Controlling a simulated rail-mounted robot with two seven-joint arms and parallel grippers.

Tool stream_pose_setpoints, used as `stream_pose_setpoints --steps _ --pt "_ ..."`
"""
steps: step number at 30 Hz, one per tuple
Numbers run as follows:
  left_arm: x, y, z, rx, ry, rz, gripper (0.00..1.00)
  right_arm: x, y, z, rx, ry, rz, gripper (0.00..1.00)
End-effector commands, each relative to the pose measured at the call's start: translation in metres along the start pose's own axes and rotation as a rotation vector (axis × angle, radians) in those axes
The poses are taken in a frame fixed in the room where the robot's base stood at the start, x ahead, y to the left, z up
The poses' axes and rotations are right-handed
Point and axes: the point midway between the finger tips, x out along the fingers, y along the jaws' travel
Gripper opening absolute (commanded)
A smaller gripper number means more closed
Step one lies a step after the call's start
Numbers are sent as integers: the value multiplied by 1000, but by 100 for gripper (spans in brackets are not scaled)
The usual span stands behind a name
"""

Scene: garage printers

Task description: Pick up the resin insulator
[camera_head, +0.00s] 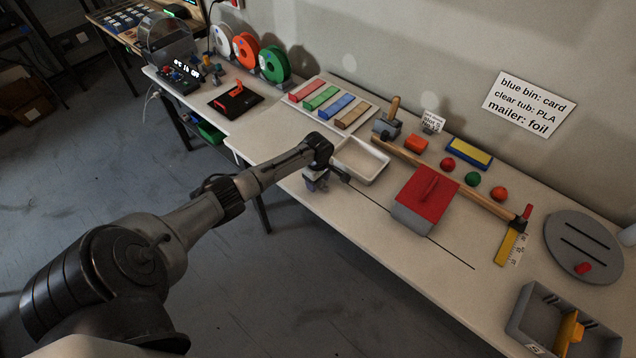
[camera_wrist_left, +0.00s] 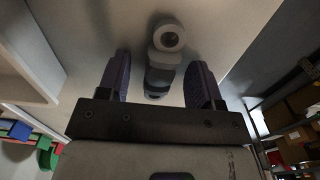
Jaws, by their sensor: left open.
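The resin insulator (camera_wrist_left: 165,45) shows in the left wrist view as a grey, ribbed, stacked round piece with a pale ring-shaped end with a dark hole. It stands out from the pale tabletop. My left gripper (camera_wrist_left: 159,78) is open, with one purple finger on each side of the insulator and a visible gap on both sides. In the head view my left gripper (camera_head: 316,184) is low at the table's front edge, left of the white tray. There the insulator is mostly or wholly hidden by the gripper. My right gripper is in neither view.
The white tray (camera_head: 345,173) is close beside my left gripper. A red-lidded grey box (camera_head: 415,220) stands further right, with a wooden-handled tool (camera_head: 390,117) behind the tray. A pale rack of coloured bars (camera_head: 300,110) lies behind. The floor in front is clear.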

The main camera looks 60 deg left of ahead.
Motion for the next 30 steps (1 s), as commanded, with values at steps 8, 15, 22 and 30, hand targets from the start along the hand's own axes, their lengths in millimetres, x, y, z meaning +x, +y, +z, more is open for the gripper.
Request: stream_pose_setpoints --steps 8,15,22,30 --pt "0 0 0 0 0 0 50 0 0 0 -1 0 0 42" --pt "0 0 0 0 0 0 27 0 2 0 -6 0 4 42" --pt "0 0 0 0 0 0 7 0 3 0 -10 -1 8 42" --pt "-2 0 0 0 0 1 6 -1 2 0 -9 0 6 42"
